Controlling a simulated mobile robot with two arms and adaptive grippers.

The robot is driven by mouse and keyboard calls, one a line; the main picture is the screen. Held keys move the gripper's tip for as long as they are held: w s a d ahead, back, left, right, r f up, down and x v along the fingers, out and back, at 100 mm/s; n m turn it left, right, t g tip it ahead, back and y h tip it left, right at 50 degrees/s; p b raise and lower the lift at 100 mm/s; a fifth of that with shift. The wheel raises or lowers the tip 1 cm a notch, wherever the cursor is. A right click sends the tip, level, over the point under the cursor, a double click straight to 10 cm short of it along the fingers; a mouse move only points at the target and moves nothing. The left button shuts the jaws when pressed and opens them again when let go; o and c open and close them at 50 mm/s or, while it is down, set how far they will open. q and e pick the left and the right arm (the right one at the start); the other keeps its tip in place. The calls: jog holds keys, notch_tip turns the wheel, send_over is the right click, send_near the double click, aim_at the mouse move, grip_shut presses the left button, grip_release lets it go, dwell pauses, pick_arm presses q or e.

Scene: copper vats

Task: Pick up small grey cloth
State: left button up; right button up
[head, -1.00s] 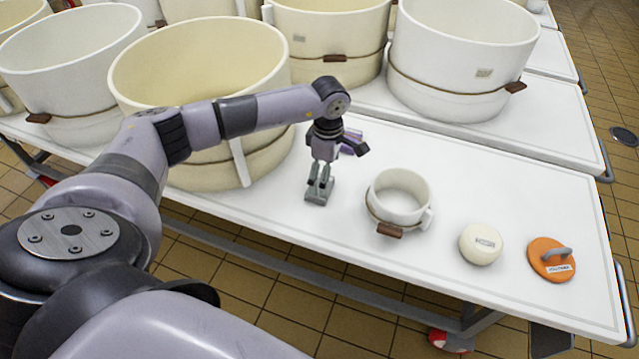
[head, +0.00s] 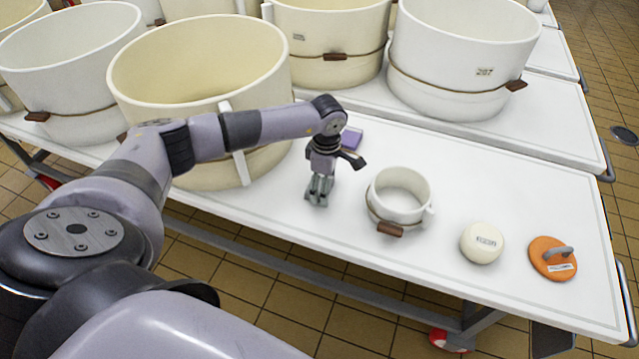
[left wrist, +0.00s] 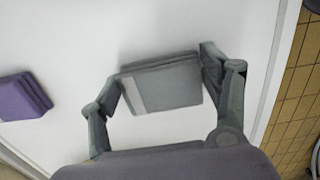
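The small grey cloth (left wrist: 165,84) is a folded grey pad with a pale stripe at its left end. In the left wrist view it sits between the two fingers of my left gripper (left wrist: 162,82), which touch its left and right ends. It looks slightly tilted, with a soft shadow on the white table behind it. In the head view my left gripper (head: 318,198) points down over the table, left of the small white pot, and its fingers mostly hide the cloth. My right gripper is not in view.
A folded purple cloth (head: 352,138) lies just behind the gripper. The small white pot (head: 399,196), a round cream piece (head: 482,243) and an orange lid (head: 552,258) stand to the right. A large cream vat (head: 200,75) is close on the left. The table's front edge is near.

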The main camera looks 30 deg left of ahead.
pick_arm(q)
jog(key=c, duration=0.5)
jog(key=shift+c, duration=0.2)
jog(key=shift+r, duration=0.5)
notch_tip(320, 180, up, 19)
jog(key=p, duration=0.2)
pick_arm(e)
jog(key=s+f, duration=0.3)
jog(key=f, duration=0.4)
pick_arm(q)
jog(key=s+d+r+m, duration=0.1)
jog(key=s+d+m, duration=0.4)
jog(key=m, duration=0.6)
jog(key=s+d+r+m, duration=0.1)
jog(key=s+d+m, duration=0.1)
jog(key=d+m, duration=0.65)
jog(key=s+a+r+m+p, duration=0.1)
jog(key=s+r+p, duration=0.7)
jog(key=r+p, duration=0.4)
jog(key=p, duration=0.3)
jog(key=shift+s+a+r, duration=0.15)
jog(key=shift+a+r, duration=0.1)
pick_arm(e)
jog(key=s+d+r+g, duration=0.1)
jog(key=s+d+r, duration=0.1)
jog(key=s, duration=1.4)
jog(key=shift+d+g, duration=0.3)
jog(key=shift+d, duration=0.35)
